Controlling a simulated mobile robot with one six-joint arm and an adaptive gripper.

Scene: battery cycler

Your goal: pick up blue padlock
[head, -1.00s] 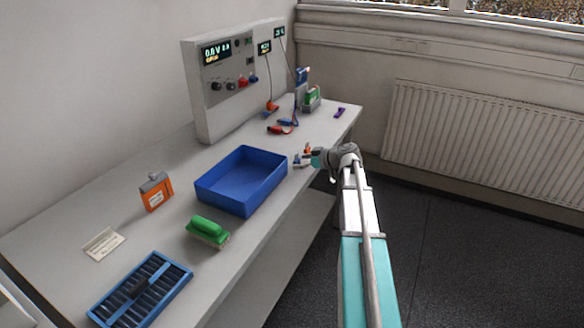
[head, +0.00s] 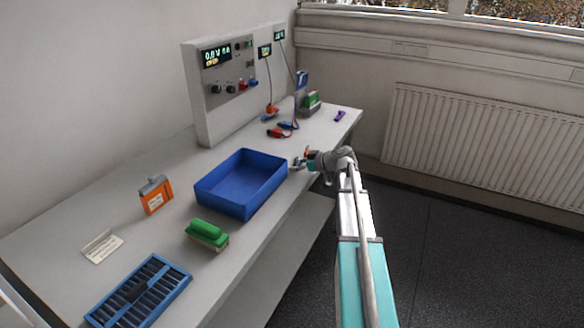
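My gripper (head: 303,160) is at the front edge of the bench, just right of the blue tray. A small blue-grey piece (head: 297,164) shows at its fingertips, low over the bench top. It may be the blue padlock, but it is too small to be sure. A small orange-red piece (head: 307,151) shows beside the fingers; I cannot tell if it is part of the gripper. Whether the fingers are open or shut is too small to see.
Behind stand a cycler panel (head: 205,120), clip leads (head: 275,132) and a purple item (head: 340,115). A radiator (head: 480,145) is at right.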

